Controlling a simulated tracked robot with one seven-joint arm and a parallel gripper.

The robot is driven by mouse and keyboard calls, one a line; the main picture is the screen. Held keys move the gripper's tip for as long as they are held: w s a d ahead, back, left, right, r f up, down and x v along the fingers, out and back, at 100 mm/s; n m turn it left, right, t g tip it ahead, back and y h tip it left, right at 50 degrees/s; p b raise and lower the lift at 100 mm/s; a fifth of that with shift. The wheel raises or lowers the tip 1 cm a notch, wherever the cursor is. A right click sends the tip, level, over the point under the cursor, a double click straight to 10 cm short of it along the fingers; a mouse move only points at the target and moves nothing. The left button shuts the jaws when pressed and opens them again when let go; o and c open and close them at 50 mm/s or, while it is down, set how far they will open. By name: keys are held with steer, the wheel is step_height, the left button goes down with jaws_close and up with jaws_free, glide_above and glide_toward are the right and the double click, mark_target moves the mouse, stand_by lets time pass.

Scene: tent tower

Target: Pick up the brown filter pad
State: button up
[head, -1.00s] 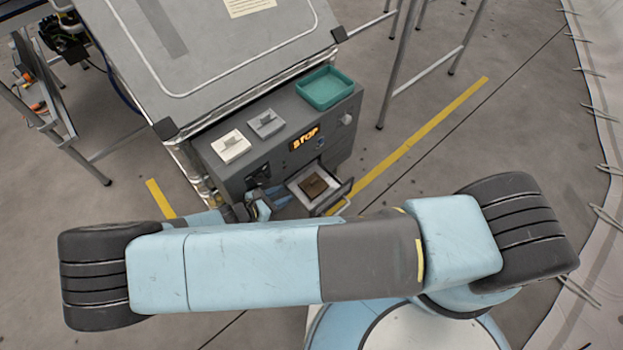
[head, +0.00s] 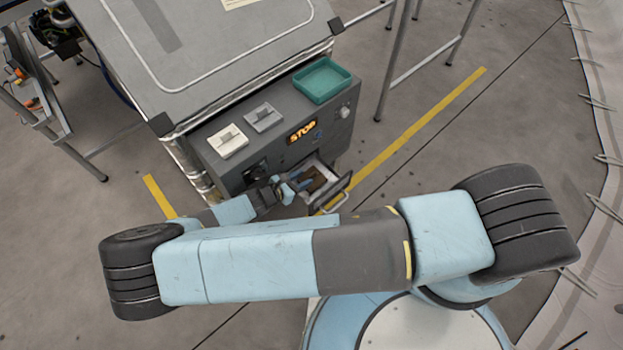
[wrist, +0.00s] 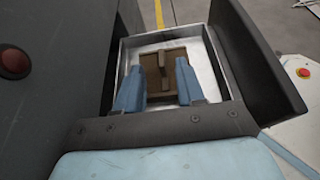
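The brown filter pad (wrist: 155,64) lies in an open drawer (wrist: 207,62) of the grey machine. A darker raised strip runs across its middle. In the head view the pad (head: 318,179) is small and partly covered by my gripper. My gripper (wrist: 162,72) reaches over the drawer in the wrist view. Its two blue fingers are apart, one toward each side of the pad, with nothing between them that looks gripped. The head view shows the gripper (head: 305,184) at the drawer. I cannot tell the height of the fingertips above the pad.
A dark drawer front (wrist: 258,52) stands at the right. The machine's wall (wrist: 55,70) with a red button is close at left.

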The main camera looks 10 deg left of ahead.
mark_target(309, 177)
steer(key=x, duration=0.3)
steer(key=shift+w+d+f, duration=0.2)
steer(key=shift+d+f, duration=0.05)
jaws_close()
